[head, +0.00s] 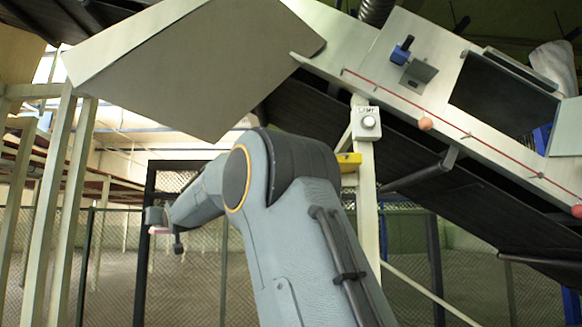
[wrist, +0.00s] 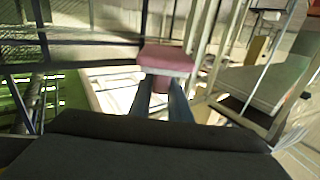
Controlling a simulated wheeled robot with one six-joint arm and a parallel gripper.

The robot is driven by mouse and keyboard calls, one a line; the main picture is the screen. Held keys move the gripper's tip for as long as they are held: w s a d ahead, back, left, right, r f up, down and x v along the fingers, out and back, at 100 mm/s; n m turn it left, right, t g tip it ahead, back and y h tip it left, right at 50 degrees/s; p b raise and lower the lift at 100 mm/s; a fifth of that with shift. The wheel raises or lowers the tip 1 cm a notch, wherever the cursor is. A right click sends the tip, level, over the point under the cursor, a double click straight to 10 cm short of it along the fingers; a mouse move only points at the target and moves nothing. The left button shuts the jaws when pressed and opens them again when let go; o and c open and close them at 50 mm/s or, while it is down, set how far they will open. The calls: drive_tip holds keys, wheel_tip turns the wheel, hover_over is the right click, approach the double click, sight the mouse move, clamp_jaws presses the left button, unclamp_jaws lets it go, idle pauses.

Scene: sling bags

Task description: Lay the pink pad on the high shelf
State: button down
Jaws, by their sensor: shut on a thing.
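The pink pad (wrist: 167,58) is at the tips of my gripper (wrist: 165,88) in the wrist view, with a pale front edge. The two dark blue fingers are shut on it, and a bit of pink shows between them. In the head view my gripper (head: 158,219) is small, left of centre, at the end of my outstretched arm. A thin strip of the pad (head: 160,230) shows there under it. The pad is held in the air, and I see nothing under it touching it. I cannot tell for certain which surface is the high shelf.
Brown shelf boards (head: 88,186) on pale posts (head: 62,200) stand at the left. A sloping conveyor (head: 400,85) with a large grey panel (head: 200,60) passes overhead. A mesh fence (head: 195,275) stands behind. In the wrist view a grey slab (wrist: 265,85) lies at the right.

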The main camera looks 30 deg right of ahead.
drive_tip(key=shift+m+h, duration=0.3)
drive_tip(key=shift+h, duration=0.1)
drive_tip(key=r, duration=0.2)
drive_tip(key=s+r, duration=0.1)
drive_tip(key=r, duration=0.2)
drive_tip(key=s+d+r, duration=0.1)
drive_tip(key=r, duration=0.2)
drive_tip(key=shift+d+r, duration=0.1)
drive_tip(key=s+d+r+m+h, duration=0.1)
drive_tip(key=s+d+r, duration=0.1)
drive_tip(key=s+r, duration=0.35)
drive_tip(key=s+d+r+m+h, duration=0.1)
drive_tip(key=s+d+r+h, duration=0.15)
drive_tip(key=r, duration=0.65)
drive_tip(key=s+d+r+m+g+h, duration=0.3)
drive_tip(key=s+d+r+m+h, duration=0.35)
drive_tip(key=s+d, duration=0.85)
drive_tip(key=shift+n, duration=0.85)
drive_tip(key=f, duration=0.2)
drive_tip(key=f+b, duration=0.1)
drive_tip(key=f, duration=0.1)
drive_tip(key=w+d+f+b, duration=0.1)
drive_tip(key=f, duration=0.2)
drive_tip(key=shift+f, duration=0.1)
drive_tip(key=shift+f+b, duration=0.15)
drive_tip(key=shift+b, duration=0.35)
drive_tip(key=c, duration=1.7)
unclamp_jaws()
drive_tip(key=shift+o, duration=0.2)
